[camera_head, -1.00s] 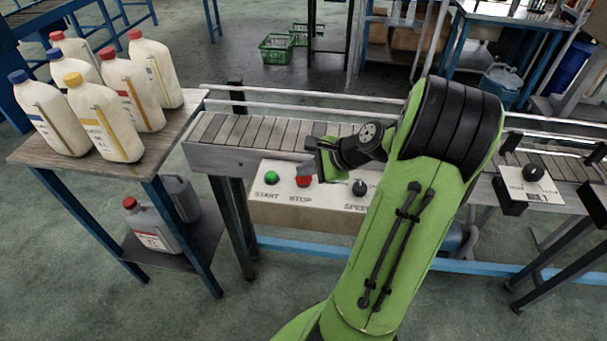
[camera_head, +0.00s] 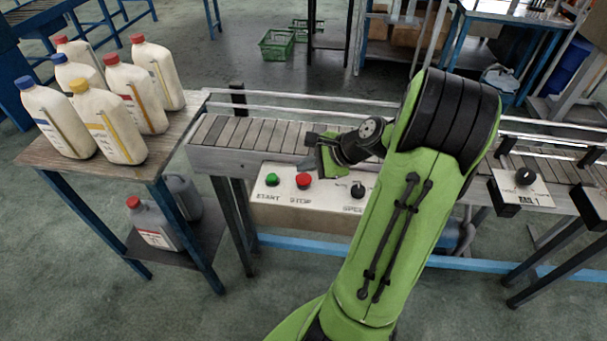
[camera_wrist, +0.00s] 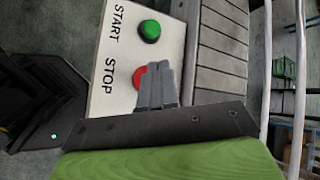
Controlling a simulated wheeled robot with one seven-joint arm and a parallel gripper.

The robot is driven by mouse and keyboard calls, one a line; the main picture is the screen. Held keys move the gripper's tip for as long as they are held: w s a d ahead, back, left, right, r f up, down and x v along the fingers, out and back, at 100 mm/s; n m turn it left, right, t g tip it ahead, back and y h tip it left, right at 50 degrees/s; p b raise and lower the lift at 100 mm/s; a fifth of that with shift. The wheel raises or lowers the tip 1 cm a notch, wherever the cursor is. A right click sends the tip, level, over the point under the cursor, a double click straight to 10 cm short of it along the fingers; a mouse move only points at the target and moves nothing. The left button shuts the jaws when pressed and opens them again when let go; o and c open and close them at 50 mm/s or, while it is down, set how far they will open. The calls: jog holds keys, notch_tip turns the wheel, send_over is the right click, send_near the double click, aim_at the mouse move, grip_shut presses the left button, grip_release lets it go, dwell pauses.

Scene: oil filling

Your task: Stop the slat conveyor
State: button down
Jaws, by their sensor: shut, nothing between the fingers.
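The slat conveyor (camera_head: 240,131) runs across the middle of the head view; its slats also show in the wrist view (camera_wrist: 222,50). On its front is a control box (camera_head: 330,190) with a green START button (camera_head: 272,180), a red STOP button (camera_head: 303,180) and a black speed knob (camera_head: 358,191). My gripper (camera_head: 308,166) is above and slightly behind the STOP button in the head view. In the wrist view my gripper (camera_wrist: 158,70) has its grey fingers together and empty, partly covering the red STOP button (camera_wrist: 136,76). Whether they touch it cannot be told.
Metal guide rails (camera_head: 300,109) run along the conveyor. A second panel with a black knob (camera_head: 525,178) is at the right.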

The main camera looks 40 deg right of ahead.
aim_at(307, 180)
jog(key=shift+r+p, duration=2.15)
jog(key=shift+r, duration=0.15)
jog(key=shift+f, duration=0.1)
